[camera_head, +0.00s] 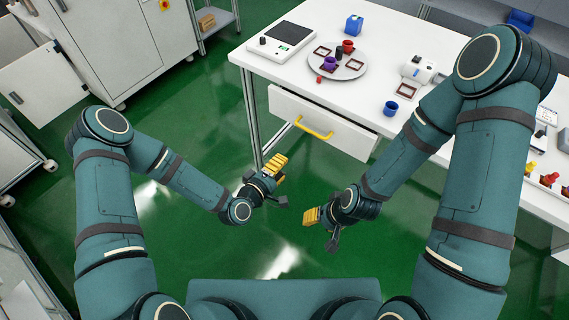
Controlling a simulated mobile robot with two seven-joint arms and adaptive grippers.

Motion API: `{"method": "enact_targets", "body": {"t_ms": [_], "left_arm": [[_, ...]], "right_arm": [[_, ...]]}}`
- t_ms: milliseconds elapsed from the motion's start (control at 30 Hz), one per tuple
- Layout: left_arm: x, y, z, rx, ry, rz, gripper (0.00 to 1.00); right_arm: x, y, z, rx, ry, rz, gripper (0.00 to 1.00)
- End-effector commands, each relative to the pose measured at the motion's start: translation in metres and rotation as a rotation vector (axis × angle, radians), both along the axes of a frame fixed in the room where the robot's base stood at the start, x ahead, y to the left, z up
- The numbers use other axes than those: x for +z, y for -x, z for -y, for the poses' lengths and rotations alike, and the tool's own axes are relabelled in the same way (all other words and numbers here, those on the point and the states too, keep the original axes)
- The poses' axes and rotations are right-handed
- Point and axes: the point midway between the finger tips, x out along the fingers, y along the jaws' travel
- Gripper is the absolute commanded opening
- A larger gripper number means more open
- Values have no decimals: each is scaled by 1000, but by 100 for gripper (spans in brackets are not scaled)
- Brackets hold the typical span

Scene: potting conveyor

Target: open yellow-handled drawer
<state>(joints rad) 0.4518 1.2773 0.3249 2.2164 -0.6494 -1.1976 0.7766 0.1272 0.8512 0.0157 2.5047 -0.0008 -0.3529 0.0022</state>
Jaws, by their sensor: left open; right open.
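The white drawer (350,135) with a yellow handle (313,128) sits under the near edge of the white table (383,108). The drawer front appears to stand out a little from the table edge, but I cannot tell how far. My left gripper (283,182) is open and empty, below and left of the handle. My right gripper (318,226) is open and empty, lower and directly below the handle in the picture. Neither gripper touches the drawer or the handle.
On the table are a scale (280,42), a round grey disc (352,70) with small pots, a blue box (354,24), a blue pot (390,108) and a white device (418,70). A table leg (252,120) stands left of the drawer. Green floor (210,115) is clear.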

Motion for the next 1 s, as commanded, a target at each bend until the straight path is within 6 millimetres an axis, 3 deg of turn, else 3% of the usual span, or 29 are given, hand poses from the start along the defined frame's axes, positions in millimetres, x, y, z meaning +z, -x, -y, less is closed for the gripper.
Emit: {"method": "enact_targets", "body": {"t_ms": [200, 567, 600, 700, 1000], "left_arm": [[-5, -16, 12, -1, 1, -1, 41], [-5, -19, 14, 0, 0, -1, 44], [-5, -19, 14, 0, 0, -1, 30], [-5, -19, 14, 0, -1, -1, 0], [-5, -19, 14, 0, -1, -1, 0]], "right_arm": [[-3, -1, 0, -1, 0, 2, 47], [-3, -1, 0, -1, 0, 2, 47], [-3, -1, 0, -1, 0, 2, 47], [-3, -1, 0, -1, 0, 2, 47], [-3, -1, 0, -1, 0, 2, 47]]}}
